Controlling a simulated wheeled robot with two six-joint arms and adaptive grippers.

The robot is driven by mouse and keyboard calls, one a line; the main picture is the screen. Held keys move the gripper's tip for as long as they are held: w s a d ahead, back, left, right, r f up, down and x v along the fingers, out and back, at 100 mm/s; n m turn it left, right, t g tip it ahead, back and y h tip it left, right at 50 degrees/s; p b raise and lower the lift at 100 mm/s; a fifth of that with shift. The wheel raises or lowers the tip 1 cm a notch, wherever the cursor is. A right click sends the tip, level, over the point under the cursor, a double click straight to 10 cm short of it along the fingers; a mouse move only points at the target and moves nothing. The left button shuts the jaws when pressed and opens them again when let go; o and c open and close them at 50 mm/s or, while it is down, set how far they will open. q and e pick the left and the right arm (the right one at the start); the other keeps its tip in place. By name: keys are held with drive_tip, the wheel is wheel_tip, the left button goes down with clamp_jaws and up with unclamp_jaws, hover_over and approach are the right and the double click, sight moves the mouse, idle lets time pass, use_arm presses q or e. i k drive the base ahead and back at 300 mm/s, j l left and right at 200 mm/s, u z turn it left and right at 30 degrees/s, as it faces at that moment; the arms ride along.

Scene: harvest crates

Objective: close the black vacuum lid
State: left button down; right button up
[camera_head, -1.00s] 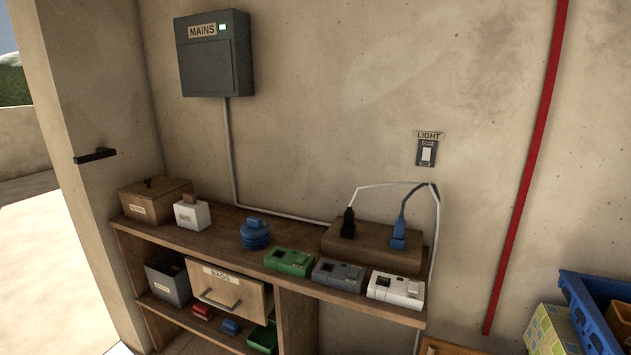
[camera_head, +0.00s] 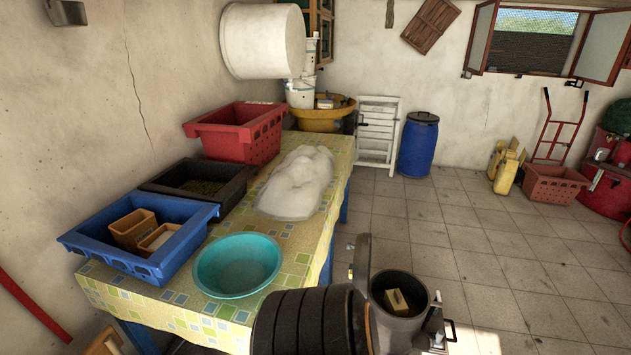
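The black vacuum (camera_head: 385,340) stands at the bottom of the view, right of the table, and its lower part is cut off by the frame edge. Its round top is open, and a small tan box-like piece (camera_head: 397,302) shows inside. A dark upright part (camera_head: 362,262) at the opening's left side looks like the black lid, raised on edge. A metal latch-like part (camera_head: 436,325) sits on the right side. A thick black ribbed shape (camera_head: 300,325) lies just left of it; I cannot tell what it belongs to. Neither of my grippers is in view.
A table with a patterned cloth (camera_head: 295,258) holds a teal basin (camera_head: 238,265), a blue crate (camera_head: 130,235), a black crate (camera_head: 205,180), a red crate (camera_head: 238,132) and a white sack (camera_head: 298,183). Tiled floor (camera_head: 470,240) is open to the right. A blue barrel (camera_head: 418,145) stands behind.

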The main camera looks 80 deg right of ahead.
sight(361, 266)
drive_tip(key=z, duration=3.45)
drive_tip(key=i+l+u, duration=0.2)
drive_tip(key=i+l, duration=0.05)
drive_tip(key=l, duration=0.1)
